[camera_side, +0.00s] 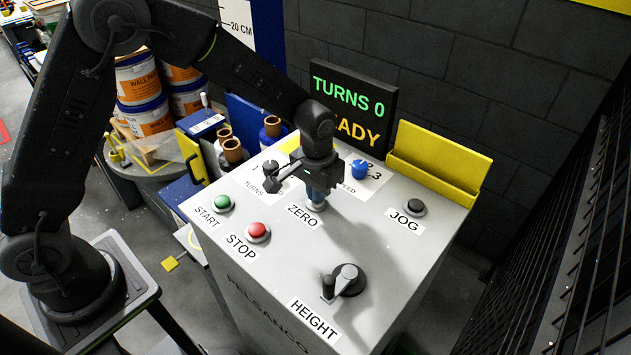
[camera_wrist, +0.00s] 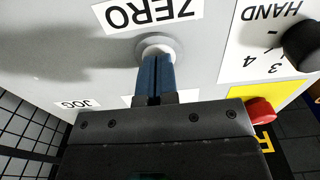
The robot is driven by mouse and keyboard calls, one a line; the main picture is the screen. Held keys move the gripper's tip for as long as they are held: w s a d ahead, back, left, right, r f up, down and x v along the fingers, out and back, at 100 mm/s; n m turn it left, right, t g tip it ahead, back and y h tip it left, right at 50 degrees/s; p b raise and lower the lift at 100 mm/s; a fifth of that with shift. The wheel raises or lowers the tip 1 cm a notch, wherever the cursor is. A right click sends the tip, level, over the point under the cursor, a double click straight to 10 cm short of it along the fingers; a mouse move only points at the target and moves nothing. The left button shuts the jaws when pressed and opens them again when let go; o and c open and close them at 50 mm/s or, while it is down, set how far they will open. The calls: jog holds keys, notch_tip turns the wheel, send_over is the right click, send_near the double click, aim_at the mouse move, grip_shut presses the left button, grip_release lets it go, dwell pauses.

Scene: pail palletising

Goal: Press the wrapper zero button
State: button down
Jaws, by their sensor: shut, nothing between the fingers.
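The zero button (camera_wrist: 172,45) is a pale round button in a grey ring, beside the ZERO label (camera_wrist: 148,13) in the wrist view. My gripper (camera_wrist: 156,62) is shut with its blue fingers together and nothing between them. Its fingertips are over the button and hide part of it. In the side view my gripper (camera_side: 316,198) points down onto the same spot, behind the ZERO label (camera_side: 302,216). The fingertips look to be at the button, but I cannot tell whether it is pushed in.
The green start button (camera_side: 222,203) and red stop button (camera_side: 258,231) are to the left. The jog button (camera_side: 414,207) is to the right, the height knob (camera_side: 346,279) in front. The display (camera_side: 350,105) shows "TURNS 0" and a partly hidden second line. A yellow holder (camera_side: 438,162) stands behind.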

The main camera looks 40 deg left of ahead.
notch_tip(320, 180, up, 14)
dwell(0.5)
jog(key=shift+r, duration=0.1)
dwell(0.4)
jog(key=s+a+r+t, duration=0.2)
jog(key=s+a+r, duration=0.15)
jog(key=s, duration=0.25)
jog(key=s+a+r+t, duration=0.1)
jog(key=s+a+r, duration=0.25)
jog(key=s, duration=0.25)
jog(key=s+a+t, duration=0.2)
jog(key=s, duration=0.8)
jog(key=shift+s+a+f, duration=0.2)
jog(key=shift+s+a, duration=0.05)
jog(key=shift+a, duration=0.05)
